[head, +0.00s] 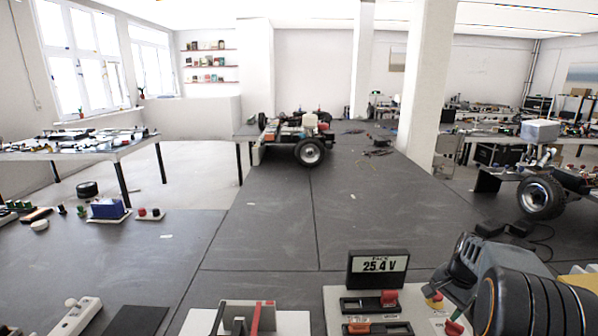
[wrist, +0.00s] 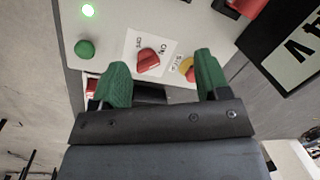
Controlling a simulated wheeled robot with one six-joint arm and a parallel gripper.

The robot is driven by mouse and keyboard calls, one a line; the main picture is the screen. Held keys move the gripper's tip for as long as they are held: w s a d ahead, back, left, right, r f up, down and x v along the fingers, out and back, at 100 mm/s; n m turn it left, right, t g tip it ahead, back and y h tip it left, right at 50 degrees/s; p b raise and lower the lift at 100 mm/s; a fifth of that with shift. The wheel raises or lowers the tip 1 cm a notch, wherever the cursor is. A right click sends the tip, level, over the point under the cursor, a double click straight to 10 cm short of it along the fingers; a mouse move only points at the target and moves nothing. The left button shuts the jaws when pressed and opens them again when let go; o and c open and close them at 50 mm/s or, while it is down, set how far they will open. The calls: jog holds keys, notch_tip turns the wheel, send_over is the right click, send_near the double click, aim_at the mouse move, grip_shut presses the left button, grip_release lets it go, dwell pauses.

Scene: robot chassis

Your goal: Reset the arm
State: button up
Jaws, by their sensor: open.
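My gripper (wrist: 163,78) is open and empty in the wrist view, with its two green fingers apart over a light control panel (wrist: 112,33). A red rotary knob (wrist: 149,62) on a white ON/OFF label shows between the fingers. A yellow and red stop button (wrist: 187,68) sits close to the right finger. Whether a finger touches the panel cannot be told.
A display (head: 378,266) reading 25.4 V stands on the panel's back edge. A white board with a red lever (head: 256,318) lies to the left. The grey tabletop (head: 330,220) beyond is mostly clear, with a wheeled chassis (head: 297,135) farther back.

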jog(key=s+a+r+n+t, duration=0.1)
jog(key=s+a+r+n, duration=0.2)
jog(key=s+a+n, duration=0.3)
jog(key=s+a+r+n+t+h, duration=0.1)
jog(key=s+a+r+n, duration=0.2)
jog(key=s+a+n, duration=0.3)
jog(key=s+a, duration=0.5)
jog(key=a, duration=0.4)
jog(key=shift+s+a+t, duration=0.15)
jog(key=shift+s+t, duration=0.15)
jog(key=shift+t, duration=0.1)
dwell(0.4)
